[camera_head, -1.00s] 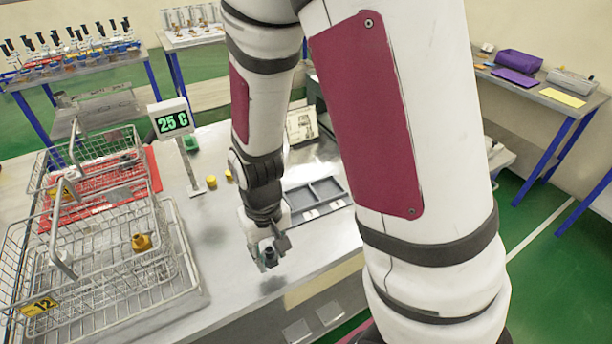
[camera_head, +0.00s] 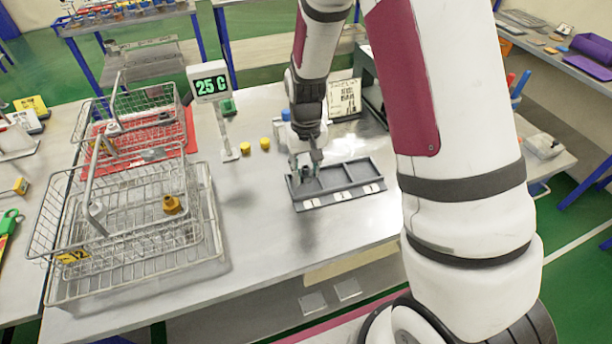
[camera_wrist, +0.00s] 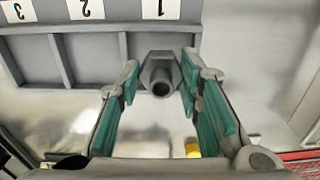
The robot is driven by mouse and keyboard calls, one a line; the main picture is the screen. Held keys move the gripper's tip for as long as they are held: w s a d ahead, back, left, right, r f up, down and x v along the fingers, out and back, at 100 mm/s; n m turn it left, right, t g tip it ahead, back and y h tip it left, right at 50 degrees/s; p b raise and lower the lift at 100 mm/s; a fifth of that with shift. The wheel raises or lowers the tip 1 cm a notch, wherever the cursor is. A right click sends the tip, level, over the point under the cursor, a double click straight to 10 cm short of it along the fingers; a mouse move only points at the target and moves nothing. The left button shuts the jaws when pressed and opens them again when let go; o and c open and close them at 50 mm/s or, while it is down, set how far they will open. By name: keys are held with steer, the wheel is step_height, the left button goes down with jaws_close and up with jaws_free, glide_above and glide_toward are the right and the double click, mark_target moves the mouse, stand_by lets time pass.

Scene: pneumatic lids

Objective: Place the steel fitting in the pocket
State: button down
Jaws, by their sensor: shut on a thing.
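My gripper (camera_head: 306,170) is shut on the grey steel fitting. In the wrist view the fitting (camera_wrist: 160,66) shows between the teal-padded fingertips (camera_wrist: 158,80), with its hex body and dark round bore facing the camera. The dark grey pocket tray (camera_head: 345,195) lies on the bench, and my gripper is above its left end in the head view. The tray (camera_wrist: 60,100) also fills the top left of the wrist view, with labels 1, 2 and 3. The fitting overlaps the tray's edge near the pocket by label 1. Its height above the tray is hard to tell.
Wire baskets (camera_head: 215,262) stand at left, with a brass fitting (camera_head: 172,204) inside. A 25 C display (camera_head: 208,82) on a post and yellow caps (camera_head: 265,143) stand left of the tray. A printed card (camera_head: 344,97) stands behind it. Bench in front is clear.

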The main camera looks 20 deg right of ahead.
mark_target(306, 178)
steer(key=shift+w+d, duration=0.1)
steer(key=shift+w, duration=0.25)
steer(key=shift+f+p, duration=0.4)
steer(key=shift+f, duration=1.4)
steer(key=shift+f, duration=0.1)
steer(key=c, duration=1.4)
jaws_free()
